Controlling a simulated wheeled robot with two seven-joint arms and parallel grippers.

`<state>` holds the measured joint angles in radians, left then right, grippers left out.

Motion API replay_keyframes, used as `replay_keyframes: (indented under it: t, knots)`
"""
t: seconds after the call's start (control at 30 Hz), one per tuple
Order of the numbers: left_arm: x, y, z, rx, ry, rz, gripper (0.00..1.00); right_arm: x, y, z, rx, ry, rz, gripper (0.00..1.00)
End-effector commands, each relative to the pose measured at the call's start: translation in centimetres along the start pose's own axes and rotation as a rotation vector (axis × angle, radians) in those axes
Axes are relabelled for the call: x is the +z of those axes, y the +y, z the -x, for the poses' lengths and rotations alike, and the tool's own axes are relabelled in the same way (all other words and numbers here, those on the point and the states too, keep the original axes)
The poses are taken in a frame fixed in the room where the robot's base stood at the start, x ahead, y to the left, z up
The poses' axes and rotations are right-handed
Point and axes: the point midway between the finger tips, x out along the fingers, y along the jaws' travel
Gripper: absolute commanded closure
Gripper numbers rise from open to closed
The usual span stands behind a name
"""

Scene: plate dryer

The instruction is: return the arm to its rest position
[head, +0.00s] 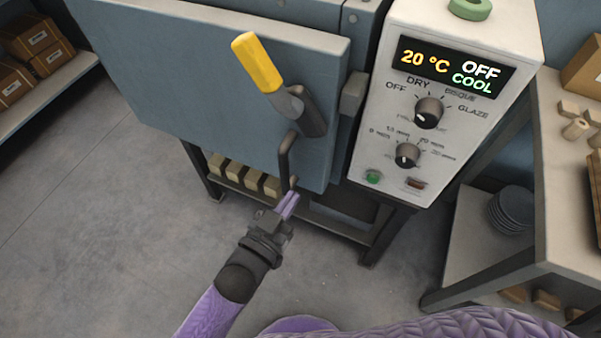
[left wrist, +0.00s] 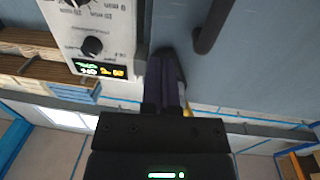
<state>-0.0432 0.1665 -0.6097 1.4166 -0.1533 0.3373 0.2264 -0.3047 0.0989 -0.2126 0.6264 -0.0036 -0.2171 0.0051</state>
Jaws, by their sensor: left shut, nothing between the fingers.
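My left gripper (head: 287,205) has its purple fingers together with nothing between them. In the head view it is just below the dark bent handle (head: 285,158) on the grey-blue dryer door (head: 200,90); whether it touches the handle I cannot tell. In the left wrist view the closed fingers (left wrist: 165,85) point at the door, with the handle (left wrist: 210,25) to their right. A latch lever with a yellow grip (head: 257,62) sits above on the door, which appears closed. My right gripper is in neither view.
The control panel (head: 445,110) reads 20 °C, OFF, COOL. A worktable (head: 570,225) with stacked plates (head: 512,208) on its lower shelf stands at the right. Boxes sit on a shelf (head: 50,85) at the left. The floor (head: 110,220) at lower left is clear.

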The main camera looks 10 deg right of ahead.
Motion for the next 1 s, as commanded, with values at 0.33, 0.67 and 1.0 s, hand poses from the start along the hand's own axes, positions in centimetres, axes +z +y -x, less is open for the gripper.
replay_keyframes:
  t: [0.33, 0.67, 1.0]
  knots:
    - [0.2, 0.2, 3.0, -0.002, -0.006, 0.000, 1.00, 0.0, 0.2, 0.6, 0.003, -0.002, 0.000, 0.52]
    - [20.6, -2.8, 18.1, -0.278, -0.835, 0.112, 1.00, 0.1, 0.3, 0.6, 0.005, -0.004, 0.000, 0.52]
    - [27.7, 3.4, 37.4, -0.370, -1.498, 0.317, 1.00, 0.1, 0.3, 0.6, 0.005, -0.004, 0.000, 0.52]
